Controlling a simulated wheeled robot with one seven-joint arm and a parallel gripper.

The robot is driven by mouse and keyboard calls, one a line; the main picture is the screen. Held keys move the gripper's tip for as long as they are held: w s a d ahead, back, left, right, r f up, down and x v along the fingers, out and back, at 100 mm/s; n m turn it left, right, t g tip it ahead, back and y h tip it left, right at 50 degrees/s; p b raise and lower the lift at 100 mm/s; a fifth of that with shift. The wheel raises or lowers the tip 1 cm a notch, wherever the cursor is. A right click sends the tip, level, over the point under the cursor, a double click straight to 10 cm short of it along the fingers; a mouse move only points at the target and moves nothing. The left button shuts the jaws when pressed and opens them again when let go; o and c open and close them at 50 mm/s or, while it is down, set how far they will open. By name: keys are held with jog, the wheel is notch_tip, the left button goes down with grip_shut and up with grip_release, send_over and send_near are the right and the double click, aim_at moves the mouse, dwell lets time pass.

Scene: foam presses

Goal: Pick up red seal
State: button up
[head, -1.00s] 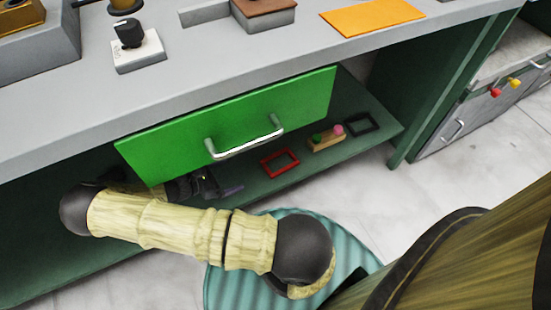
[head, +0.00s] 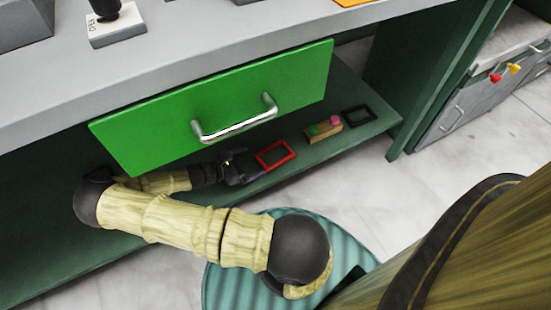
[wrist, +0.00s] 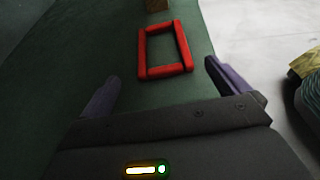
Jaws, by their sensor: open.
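The red seal is a red rectangular frame (head: 276,144) lying flat on the green lower shelf (head: 290,165), below the green drawer. In the wrist view the red seal (wrist: 182,46) lies ahead of my gripper, between the lines of its two fingers. My gripper (head: 246,165) is at the shelf just left of the red seal, apart from it. In the wrist view my gripper (wrist: 158,82) is open and empty, with a purple finger on each side. All of the seal's outline shows in the wrist view.
A green drawer (head: 150,135) with a metal handle (head: 235,125) hangs above the shelf. Right of the seal are a wooden block with green and pink knobs (head: 323,131) and a black frame (head: 359,115). Grey floor (head: 350,185) is open in front.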

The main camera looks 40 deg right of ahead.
aim_at(257, 155)
jog(key=shift+s+d+f, duration=0.15)
jog(key=shift+d, duration=0.45)
jog(key=shift+s+d+f+b, duration=0.1)
jog(key=shift+d+f+b, duration=0.3)
jog(key=shift+b, duration=0.15)
jog(key=b+x, duration=0.3)
jog(key=x, duration=0.1)
jog(key=shift+s+f, duration=0.1)
jog(key=shift+f, duration=0.05)
jog(key=c, duration=0.9)
